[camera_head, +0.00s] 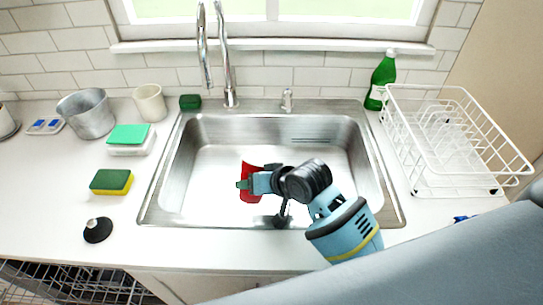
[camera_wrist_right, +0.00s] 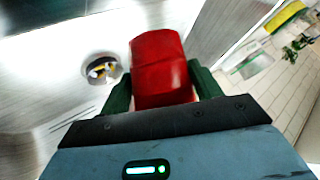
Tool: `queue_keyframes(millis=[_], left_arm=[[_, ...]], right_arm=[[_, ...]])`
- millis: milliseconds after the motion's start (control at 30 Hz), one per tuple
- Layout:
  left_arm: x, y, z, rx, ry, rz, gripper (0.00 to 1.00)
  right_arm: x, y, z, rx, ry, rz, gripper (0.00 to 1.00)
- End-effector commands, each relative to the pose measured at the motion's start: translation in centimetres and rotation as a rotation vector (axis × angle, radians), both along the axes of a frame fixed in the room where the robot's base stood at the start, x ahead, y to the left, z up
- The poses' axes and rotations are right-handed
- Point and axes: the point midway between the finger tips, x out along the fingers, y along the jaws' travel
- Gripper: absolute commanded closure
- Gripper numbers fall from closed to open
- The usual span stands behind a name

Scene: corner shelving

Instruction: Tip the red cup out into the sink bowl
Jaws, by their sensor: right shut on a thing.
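The red cup (camera_head: 249,170) is over the sink bowl (camera_head: 210,145) in the head view, partly hidden by my right gripper (camera_head: 243,184). In the right wrist view the red cup (camera_wrist_right: 160,68) sits between the two dark green fingers of my right gripper (camera_wrist_right: 160,90), which is shut on it. The cup looks tilted; its opening and inside cannot be made out. The drain (camera_wrist_right: 101,68) shows left of the cup in the wrist view, with something yellowish at it. My left gripper is not in view.
The faucet (camera_head: 229,60) stands behind the sink. A white dish rack (camera_head: 450,140) and a green bottle (camera_head: 382,78) are on the right. Sponges (camera_head: 111,181), a grey pot (camera_head: 86,114), a cream cup (camera_head: 150,102) and a black stopper-like thing (camera_head: 97,230) are on the left counter.

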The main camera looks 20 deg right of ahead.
Motion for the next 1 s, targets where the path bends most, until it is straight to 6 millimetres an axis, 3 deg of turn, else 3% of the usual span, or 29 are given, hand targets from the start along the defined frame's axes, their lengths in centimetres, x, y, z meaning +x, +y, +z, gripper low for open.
queue_keyframes(millis=[633,1000], left_arm=[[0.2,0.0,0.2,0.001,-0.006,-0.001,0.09],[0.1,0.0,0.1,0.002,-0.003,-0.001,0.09]], right_arm=[[0.9,-0.7,2.7,0.271,0.300,-0.001,0.61],[1.0,-0.8,3.2,0.343,0.390,-0.002,0.61]])
